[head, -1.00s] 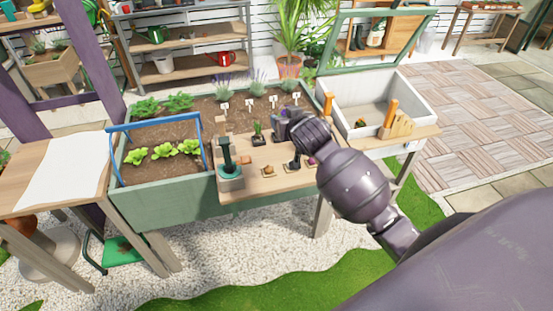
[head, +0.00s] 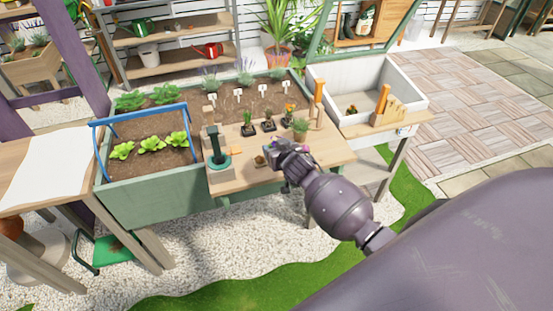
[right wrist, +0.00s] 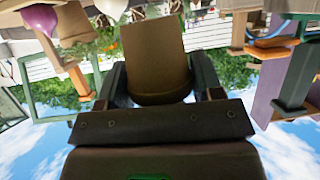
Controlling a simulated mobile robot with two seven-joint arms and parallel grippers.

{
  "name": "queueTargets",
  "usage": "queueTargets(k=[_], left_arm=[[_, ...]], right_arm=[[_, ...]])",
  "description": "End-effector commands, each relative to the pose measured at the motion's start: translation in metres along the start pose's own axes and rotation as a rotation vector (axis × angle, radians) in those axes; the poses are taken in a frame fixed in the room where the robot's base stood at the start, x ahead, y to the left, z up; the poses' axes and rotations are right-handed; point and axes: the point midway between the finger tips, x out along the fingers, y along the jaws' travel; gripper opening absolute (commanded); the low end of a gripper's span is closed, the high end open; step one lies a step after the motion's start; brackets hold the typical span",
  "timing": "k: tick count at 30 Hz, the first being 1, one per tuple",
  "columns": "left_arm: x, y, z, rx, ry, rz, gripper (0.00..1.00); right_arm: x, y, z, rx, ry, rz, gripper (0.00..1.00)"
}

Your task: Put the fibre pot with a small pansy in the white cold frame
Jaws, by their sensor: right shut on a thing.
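My right gripper (head: 284,152) is over the front part of the wooden potting board, right of its middle. In the right wrist view it is shut on a plain brown tapered pot (right wrist: 155,60), which looks like the fibre pot. The pot sits between the two dark fingers. I cannot make out a pansy in it, and in the head view the gripper largely hides it. The white cold frame (head: 335,98) stands to the right and behind, its green-framed glazed lid (head: 326,42) raised. A small plant (head: 351,110) is inside it. My left gripper is not in view.
Several small potted plants, including a leafy one (head: 300,129), stand behind my gripper. A planted bed (head: 140,190) with a blue hoop is on the left. Much of the cold frame's floor is clear.

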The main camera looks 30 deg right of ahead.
Motion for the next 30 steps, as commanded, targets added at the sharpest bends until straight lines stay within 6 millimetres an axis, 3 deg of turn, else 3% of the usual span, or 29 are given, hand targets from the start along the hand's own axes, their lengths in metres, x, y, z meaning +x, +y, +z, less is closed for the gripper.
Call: queueTargets(k=[10,23,24,28,30], left_arm=[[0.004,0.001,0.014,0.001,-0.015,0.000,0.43],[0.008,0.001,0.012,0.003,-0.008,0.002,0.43],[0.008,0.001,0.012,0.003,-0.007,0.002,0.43],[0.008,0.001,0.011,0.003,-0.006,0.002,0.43],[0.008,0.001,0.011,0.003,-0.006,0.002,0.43]], right_arm=[[0.015,-0.001,0.037,0.000,-0.002,-0.001,0.35],[0.017,0.000,0.042,0.000,0.000,-0.001,0.35],[0.017,0.000,0.042,0.000,-0.001,-0.001,0.63],[0.017,0.000,0.041,0.000,0.000,-0.001,0.83],[0.017,0.000,0.041,0.000,0.000,-0.001,0.86]])
